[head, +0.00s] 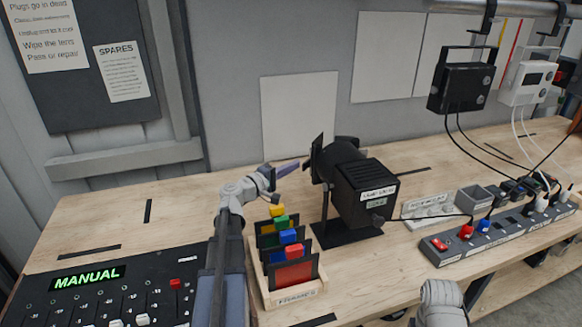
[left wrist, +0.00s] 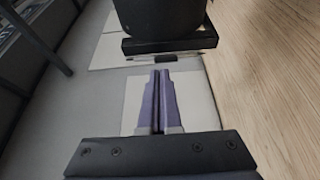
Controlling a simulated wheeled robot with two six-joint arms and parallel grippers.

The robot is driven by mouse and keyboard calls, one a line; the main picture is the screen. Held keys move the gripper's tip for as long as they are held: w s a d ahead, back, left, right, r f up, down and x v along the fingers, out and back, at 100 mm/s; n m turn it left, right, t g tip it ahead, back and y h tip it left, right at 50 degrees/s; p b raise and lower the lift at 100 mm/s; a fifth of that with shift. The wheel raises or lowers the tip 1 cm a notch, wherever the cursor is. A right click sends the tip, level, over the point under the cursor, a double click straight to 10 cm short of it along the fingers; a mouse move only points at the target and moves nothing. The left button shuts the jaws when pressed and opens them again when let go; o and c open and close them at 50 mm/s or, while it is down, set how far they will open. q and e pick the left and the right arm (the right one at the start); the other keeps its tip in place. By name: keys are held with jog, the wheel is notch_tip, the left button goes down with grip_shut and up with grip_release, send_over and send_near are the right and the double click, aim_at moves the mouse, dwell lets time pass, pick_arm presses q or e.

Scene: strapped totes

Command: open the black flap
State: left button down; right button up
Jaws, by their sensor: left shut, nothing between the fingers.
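A black lamp (head: 365,188) stands on the bench on a black base, its front end facing left. The black flap (head: 317,157) is a thin, near-upright plate at that front end. My left gripper (head: 289,168) has purple fingers and is just left of the flap, with a small gap seen between them. In the left wrist view the fingers (left wrist: 162,100) are together and empty. A black plate edge (left wrist: 170,42), apparently the flap, lies beyond their tips, below the dark lamp body (left wrist: 160,14). Contact cannot be made out. My right gripper is out of view.
A black control desk (head: 110,290) reading MANUAL is at left. A grey power strip (head: 490,236) with plugs lies at right. White panels (head: 298,114) hang on the wall behind.

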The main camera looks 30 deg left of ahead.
pick_arm(q)
jog(key=shift+s+d, duration=0.15)
jog(key=shift+d, duration=0.4)
dwell(0.5)
jog(key=shift+d, duration=1.8)
